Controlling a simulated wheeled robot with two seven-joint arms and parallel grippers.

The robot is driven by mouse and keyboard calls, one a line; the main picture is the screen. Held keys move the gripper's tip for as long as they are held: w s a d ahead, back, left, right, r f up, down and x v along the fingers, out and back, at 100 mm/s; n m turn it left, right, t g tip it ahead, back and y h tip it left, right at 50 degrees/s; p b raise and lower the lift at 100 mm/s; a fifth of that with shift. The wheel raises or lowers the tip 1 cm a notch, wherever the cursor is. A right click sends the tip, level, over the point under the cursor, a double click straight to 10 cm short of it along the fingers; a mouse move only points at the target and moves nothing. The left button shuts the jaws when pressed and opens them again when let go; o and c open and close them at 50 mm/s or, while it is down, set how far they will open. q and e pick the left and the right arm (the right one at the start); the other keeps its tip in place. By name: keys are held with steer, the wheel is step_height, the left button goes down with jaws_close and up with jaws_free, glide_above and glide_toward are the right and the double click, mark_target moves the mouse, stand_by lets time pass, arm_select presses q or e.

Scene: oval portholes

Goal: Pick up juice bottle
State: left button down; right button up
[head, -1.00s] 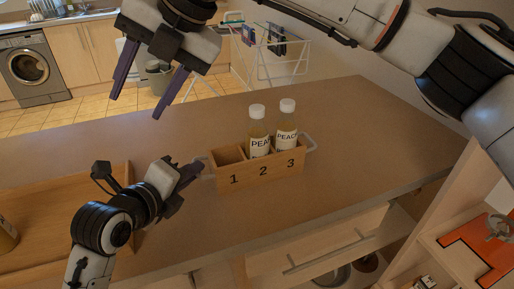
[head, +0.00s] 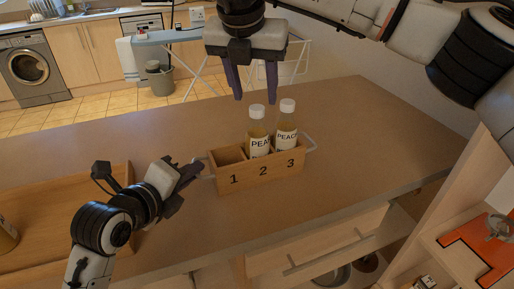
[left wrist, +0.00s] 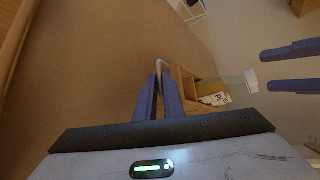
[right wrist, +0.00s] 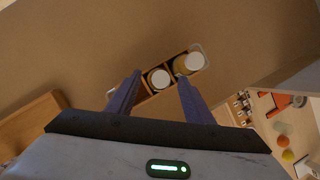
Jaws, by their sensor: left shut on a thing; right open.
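Two juice bottles with white caps and PEACH labels stand upright in a wooden caddy (head: 228,180) numbered 1, 2, 3. One bottle (head: 257,133) is in compartment 2 and the other bottle (head: 287,127) is in compartment 3; compartment 1 looks empty. My left gripper (head: 198,168) is shut on the caddy's left handle (left wrist: 162,68). My right gripper (head: 256,92) is open and points down, above and slightly behind the bottle in compartment 2. In the right wrist view, both caps (right wrist: 159,79) show between and beyond the open fingers (right wrist: 155,88).
A wooden tray (head: 118,180) lies on the counter at the left, with part of another bottle (head: 7,236) at the picture's edge. A shelf unit (head: 440,225) stands at the right. The counter behind and right of the caddy is clear.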

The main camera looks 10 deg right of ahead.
mark_target(257, 108)
steer(key=x, duration=0.2)
steer(key=s+x, duration=0.1)
steer(key=x, duration=0.2)
steer(key=shift+f, duration=0.35)
jaws_close()
steer(key=shift+r, duration=0.15)
